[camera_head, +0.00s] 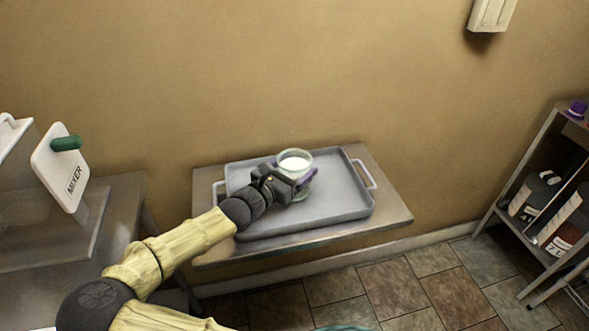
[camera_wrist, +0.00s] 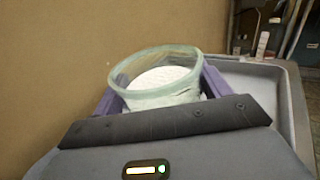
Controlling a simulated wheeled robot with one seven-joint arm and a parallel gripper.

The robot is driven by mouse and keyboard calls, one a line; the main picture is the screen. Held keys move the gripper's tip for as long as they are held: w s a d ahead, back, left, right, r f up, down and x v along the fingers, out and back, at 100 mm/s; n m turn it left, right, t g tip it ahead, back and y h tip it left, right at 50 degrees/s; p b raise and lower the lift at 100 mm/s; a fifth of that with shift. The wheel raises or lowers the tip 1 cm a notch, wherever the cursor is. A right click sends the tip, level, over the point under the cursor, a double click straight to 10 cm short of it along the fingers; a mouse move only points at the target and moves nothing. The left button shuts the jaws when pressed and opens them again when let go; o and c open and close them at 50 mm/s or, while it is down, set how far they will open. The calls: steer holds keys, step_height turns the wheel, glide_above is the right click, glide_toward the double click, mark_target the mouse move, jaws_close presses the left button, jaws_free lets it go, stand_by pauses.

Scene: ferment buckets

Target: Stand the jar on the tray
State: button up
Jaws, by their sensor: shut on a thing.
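The table (camera_head: 400,215) extends a little beyond the tray. At left is a white MIXER panel (camera_head: 62,168) with a green knob (camera_head: 66,143). A metal shelf (camera_head: 545,165) with bottles stands at the right. A white box (camera_head: 491,14) hangs on the wall.

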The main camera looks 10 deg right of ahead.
steer(key=shift+f, duration=0.2)
steer(key=o, duration=1.6)
steer(key=shift+r, duration=0.1)
steer(key=p+v, duration=0.1)
steer(key=v, duration=1.1)
